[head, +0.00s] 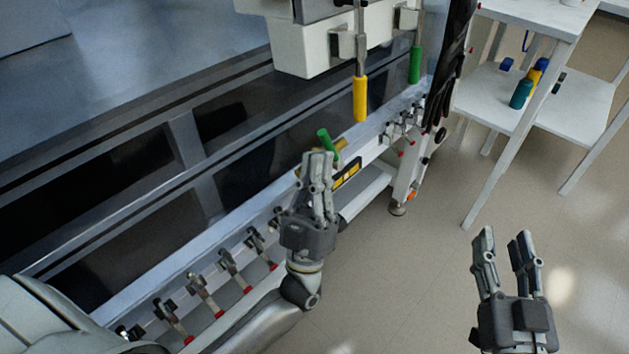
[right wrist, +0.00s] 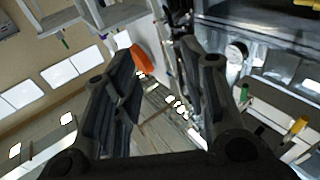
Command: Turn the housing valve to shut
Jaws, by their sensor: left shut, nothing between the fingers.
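I cannot tell which handle is the housing valve's. A yellow handle (head: 360,99) and a green handle (head: 416,65) hang down from a white housing (head: 305,45) in the head view. Another green handle (head: 326,141) sits lower, tilted, beside a yellow part partly hidden by my left gripper. My left gripper (head: 319,160) is shut and empty, its fingertips close to this lower green handle; contact cannot be told. My right gripper (head: 505,236) is open and empty over the floor at right. The right wrist view shows its spread fingers (right wrist: 160,70), with a green handle (right wrist: 244,92) and a yellow handle (right wrist: 299,125) beyond.
A row of clamps with red tips (head: 229,268) runs along the glovebox's lower edge. Black hoses (head: 450,75) hang at its right end. A white shelf table (head: 580,105) holds bottles (head: 521,93) at upper right. The floor (head: 410,270) between my grippers is clear.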

